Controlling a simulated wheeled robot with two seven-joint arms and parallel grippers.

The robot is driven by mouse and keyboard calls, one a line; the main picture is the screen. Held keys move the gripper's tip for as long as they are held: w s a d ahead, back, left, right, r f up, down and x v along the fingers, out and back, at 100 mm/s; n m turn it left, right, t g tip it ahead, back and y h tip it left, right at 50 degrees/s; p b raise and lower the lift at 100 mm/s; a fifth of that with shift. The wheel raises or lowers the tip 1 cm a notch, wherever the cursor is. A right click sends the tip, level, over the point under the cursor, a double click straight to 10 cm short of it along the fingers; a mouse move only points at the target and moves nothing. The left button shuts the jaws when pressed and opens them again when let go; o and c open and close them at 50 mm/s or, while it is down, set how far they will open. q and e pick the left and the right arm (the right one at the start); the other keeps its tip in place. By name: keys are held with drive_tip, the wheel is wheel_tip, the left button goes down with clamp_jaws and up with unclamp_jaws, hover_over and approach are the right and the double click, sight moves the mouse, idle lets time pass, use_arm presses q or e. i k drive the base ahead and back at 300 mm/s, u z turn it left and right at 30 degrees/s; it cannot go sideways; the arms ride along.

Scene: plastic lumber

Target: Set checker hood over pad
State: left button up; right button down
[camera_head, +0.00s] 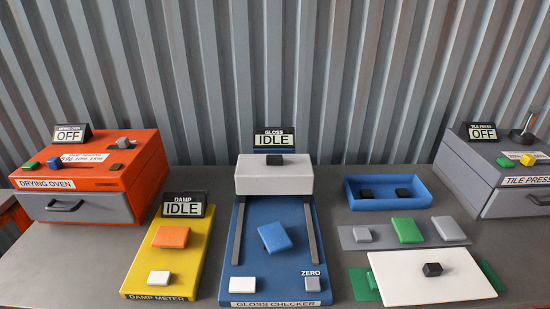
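The gloss checker (258,228) is a blue base at the center of the table. Its white hood (274,180), with a black knob (275,160) on top, sits at the back end of two dark rails. A blue tile (275,238) lies slightly turned between the rails in front of the hood, and no separate pad can be made out under it. A white block (243,284) and a grey block (312,284) near the ZERO label lie at the front. The checker's display (273,140) reads IDLE. Neither of my grippers is in view.
Left are the orange drying oven (145,165) and yellow damp meter (185,262) with an orange tile. Right are a blue tray (385,203) with black pieces, a grey strip (385,236) with tiles, a white board (455,290) and the tile press (470,180).

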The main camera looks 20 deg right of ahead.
sight(256, 174)
drive_tip(key=u, duration=0.85)
drive_tip(key=k, duration=0.4)
drive_tip(key=z, duration=0.35)
